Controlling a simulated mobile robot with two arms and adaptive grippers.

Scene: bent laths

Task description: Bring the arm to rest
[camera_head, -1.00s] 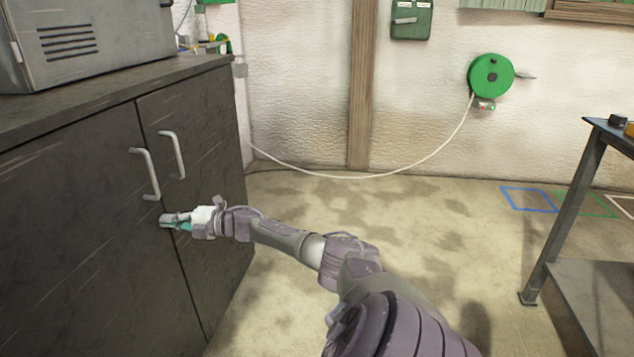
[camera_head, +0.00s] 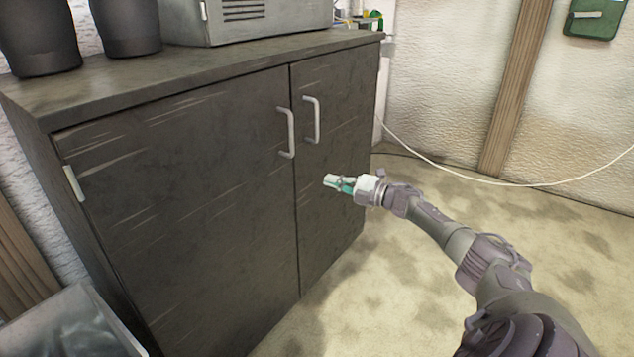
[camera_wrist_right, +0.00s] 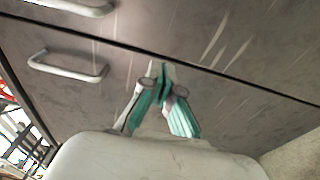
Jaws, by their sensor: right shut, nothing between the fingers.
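My right gripper (camera_head: 329,181) is shut and empty, in front of the right door of a dark cabinet (camera_head: 200,200). It sits a little below and to the right of the two pale door handles, the left one (camera_head: 289,133) and the right one (camera_head: 312,119). In the wrist view its teal fingers (camera_wrist_right: 163,72) meet at the tips near the dark gap between the doors. The handle (camera_wrist_right: 68,66) there is apart from the fingers. Both cabinet doors look shut. My left gripper is not in view.
A grey metal box (camera_head: 245,18) and two dark cylindrical things (camera_head: 130,25) stand on the cabinet top. A grey bin (camera_head: 70,325) is at the lower left. A pale cable (camera_head: 470,178) hangs along the wall. The floor (camera_head: 400,270) right of the cabinet is clear.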

